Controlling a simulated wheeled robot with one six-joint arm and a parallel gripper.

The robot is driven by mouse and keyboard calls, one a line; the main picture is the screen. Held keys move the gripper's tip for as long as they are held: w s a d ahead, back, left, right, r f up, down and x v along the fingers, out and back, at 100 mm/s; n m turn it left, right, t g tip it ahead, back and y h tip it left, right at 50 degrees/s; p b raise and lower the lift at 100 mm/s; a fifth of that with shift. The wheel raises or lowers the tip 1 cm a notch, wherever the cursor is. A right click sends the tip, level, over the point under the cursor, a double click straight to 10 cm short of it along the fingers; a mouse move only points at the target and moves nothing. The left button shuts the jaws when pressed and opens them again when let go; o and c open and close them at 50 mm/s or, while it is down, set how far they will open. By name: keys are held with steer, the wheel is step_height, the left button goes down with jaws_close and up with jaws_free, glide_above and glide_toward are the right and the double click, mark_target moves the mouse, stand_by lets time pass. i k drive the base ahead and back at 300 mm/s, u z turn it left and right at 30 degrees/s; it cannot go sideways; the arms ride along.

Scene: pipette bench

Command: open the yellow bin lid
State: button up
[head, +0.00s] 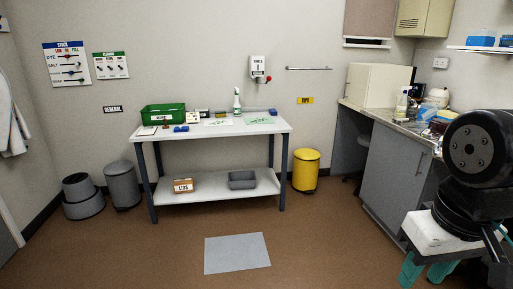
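The yellow bin (305,171) stands on the floor against the back wall, between the white table and the grey cabinet on the right. It is a round upright bin, and its lid (306,154) looks shut. Part of my arm fills the lower right, well apart from the bin and nearer to the camera. Teal parts show at the bottom below a white block, but I cannot make out the fingertips of my gripper.
The white table (215,198) holds a green crate (162,113) and a spray bottle (237,102). Grey bins (122,184) stand at the left. A grey mat (237,253) lies on open brown floor.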

mark_target(306, 153)
steer(key=z, duration=0.05)
steer(key=i, duration=1.95)
steer(key=z, duration=0.45)
steer(key=i, duration=2.1)
steer(key=z, duration=0.4)
steer(key=i, duration=0.7)
steer(key=z, duration=0.05)
